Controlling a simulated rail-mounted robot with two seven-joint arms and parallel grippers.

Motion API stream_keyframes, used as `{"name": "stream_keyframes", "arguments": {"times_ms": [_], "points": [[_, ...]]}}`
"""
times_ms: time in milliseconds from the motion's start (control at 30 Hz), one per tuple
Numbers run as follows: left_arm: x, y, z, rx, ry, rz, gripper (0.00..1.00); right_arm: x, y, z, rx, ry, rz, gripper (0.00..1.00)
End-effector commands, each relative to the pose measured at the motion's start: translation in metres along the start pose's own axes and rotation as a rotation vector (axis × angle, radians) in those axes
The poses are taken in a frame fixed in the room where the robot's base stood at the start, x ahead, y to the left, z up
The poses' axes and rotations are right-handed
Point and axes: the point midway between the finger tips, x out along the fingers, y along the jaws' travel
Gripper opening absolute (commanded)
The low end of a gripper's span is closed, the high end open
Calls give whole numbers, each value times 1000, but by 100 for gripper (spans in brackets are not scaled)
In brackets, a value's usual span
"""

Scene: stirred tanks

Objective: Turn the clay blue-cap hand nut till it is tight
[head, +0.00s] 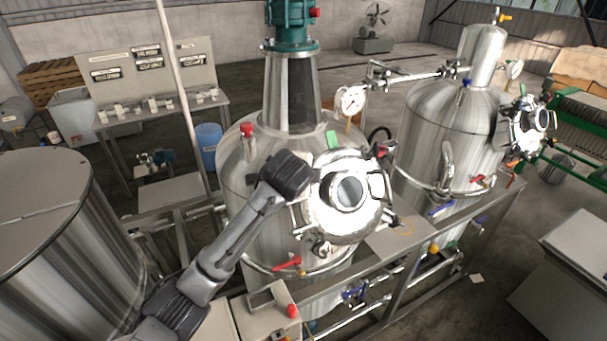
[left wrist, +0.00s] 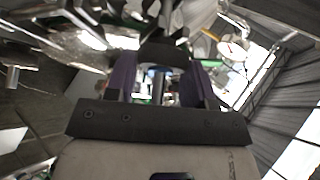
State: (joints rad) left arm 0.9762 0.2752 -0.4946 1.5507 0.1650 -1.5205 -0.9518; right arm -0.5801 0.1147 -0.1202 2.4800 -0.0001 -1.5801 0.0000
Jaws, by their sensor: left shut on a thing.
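The round steel manway lid (head: 325,215), with a sight glass (head: 348,191) in its middle, sits on the front of the near tank. Hand nuts stand around its rim, one green (head: 332,140) at the top and one dark red (head: 383,150) at the upper right. My left gripper (head: 304,184) is at the lid's left rim, mostly hidden behind my wrist. In the left wrist view its purple fingers (left wrist: 160,84) are shut around a small, partly hidden piece with a bluish tint, seemingly the clay blue-cap hand nut (left wrist: 158,76). Its clay colour does not show clearly. My right gripper is not in view.
A red-handled valve (head: 288,264) and pipes lie below the lid. A pressure gauge (head: 351,101) stands above it. A second tank (head: 425,130) with its own manway (head: 533,125) stands to the right. A large steel drum (head: 45,240) is at the left.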

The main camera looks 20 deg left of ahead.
Motion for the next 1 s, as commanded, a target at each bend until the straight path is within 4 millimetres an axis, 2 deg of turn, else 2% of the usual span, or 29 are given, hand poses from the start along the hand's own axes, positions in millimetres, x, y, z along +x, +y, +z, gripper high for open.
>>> {"name": "stream_keyframes", "arguments": {"times_ms": [667,700,933,1000], "points": [[0,0,1,40,-3,26,25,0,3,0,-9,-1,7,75],[0,0,1,40,-3,25,53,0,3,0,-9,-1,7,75],[0,0,1,39,-1,25,75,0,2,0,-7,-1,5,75],[0,0,0,39,-1,25,75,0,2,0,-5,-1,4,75]]}}
